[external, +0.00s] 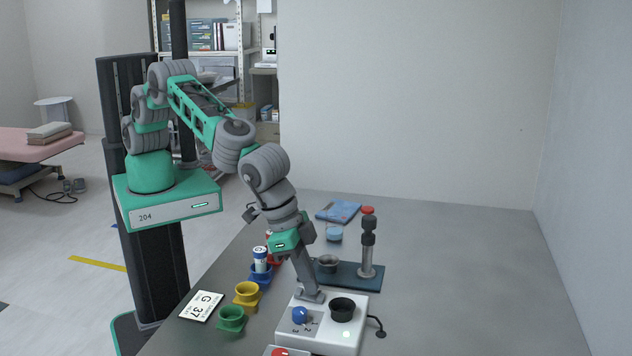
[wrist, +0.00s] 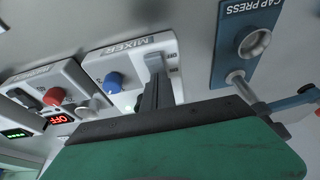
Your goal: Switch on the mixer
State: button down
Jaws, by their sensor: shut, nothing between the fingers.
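The mixer (external: 328,338) is a white box with a blue knob (external: 299,315), a black round cup (external: 342,309) and a pale lit spot near its front. In the wrist view the mixer (wrist: 135,50) shows its name, the blue knob (wrist: 113,82) and small lettering beside a grey switch area at its corner. My gripper (external: 311,295) is shut and empty, pointing down at the mixer's far left corner, behind the knob. In the wrist view its fingertips (wrist: 154,66) are at the switch area; whether they touch it is unclear. My gripper hides the cup there, and the switch's position cannot be told.
Another device with a red knob (wrist: 54,96) and a lit OFF display stands beside the mixer. The cap press (external: 368,245) stands behind it. Green (external: 231,318), yellow (external: 247,292) and blue (external: 261,274) holders line the left edge. The table's right side is clear.

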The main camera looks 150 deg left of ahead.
jog(key=r+p, duration=0.2)
jog(key=r, duration=0.1)
jog(key=r+p, duration=0.1)
jog(key=r, duration=0.1)
jog(key=shift+w+a, duration=0.25)
jog(key=shift+w, duration=0.05)
notch_tip(320, 180, up, 9)
jog(key=b, duration=0.1)
jog(key=shift+s+d+b, duration=0.3)
jog(key=shift+s+b, duration=0.05)
